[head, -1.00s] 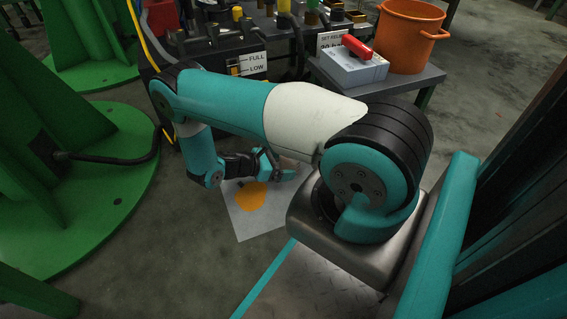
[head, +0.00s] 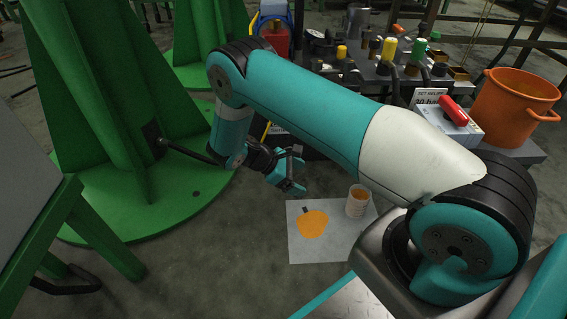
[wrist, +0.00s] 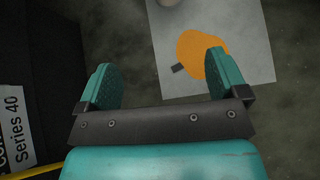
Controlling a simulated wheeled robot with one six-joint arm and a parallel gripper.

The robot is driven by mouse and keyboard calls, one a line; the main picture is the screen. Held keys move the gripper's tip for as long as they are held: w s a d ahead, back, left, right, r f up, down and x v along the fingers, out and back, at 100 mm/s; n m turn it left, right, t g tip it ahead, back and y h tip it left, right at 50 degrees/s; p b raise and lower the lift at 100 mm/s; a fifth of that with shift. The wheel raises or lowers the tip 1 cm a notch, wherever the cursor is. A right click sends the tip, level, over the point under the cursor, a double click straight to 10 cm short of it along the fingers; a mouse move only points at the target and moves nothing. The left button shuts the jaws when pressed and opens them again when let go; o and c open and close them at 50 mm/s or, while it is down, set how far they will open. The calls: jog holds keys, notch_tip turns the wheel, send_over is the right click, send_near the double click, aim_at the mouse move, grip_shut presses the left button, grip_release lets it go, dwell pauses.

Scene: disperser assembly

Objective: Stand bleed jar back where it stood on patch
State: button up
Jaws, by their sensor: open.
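The bleed jar (head: 358,203), a small clear cup with amber contents, stands upright on the right part of a pale square sheet (head: 340,247) on the floor. An orange blotch (head: 312,224) with a small dark mark at its edge lies left of the jar. The wrist view shows the sheet (wrist: 258,60) and blotch (wrist: 197,55); a pale edge at its top may be the jar. My gripper (head: 298,172) is open and empty, up and left of the jar and apart from it. Its two teal fingers (wrist: 160,65) are spread in the wrist view.
A green round base (head: 160,205) with a dark lever stands at the left. Behind are a dark valve bench and a side table with an orange pot (head: 515,105) and a red-topped grey box (head: 450,122). Bare floor lies between the green base and the sheet.

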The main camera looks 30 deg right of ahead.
jog(key=s+a+r+m+t+y, duration=0.15)
jog(key=a+r+y, duration=0.35)
jog(key=r, duration=0.6)
jog(key=s+a+r+m+t+y, duration=0.1)
jog(key=a+r+t+y, duration=0.15)
jog(key=a+r, duration=0.65)
jog(key=s+a+r+y, duration=0.2)
jog(key=s+a+r, duration=0.1)
jog(key=s+r, duration=0.4)
jog(key=s+a+r+m+t+y, duration=0.1)
jog(key=s+a+r+y, duration=0.2)
jog(key=s+r, duration=0.4)
jog(key=s, duration=0.4)
jog(key=shift+s+a+r+y, duration=0.25)
jog(key=shift+a+r+y, duration=0.1)
jog(key=shift+a+r, duration=0.05)
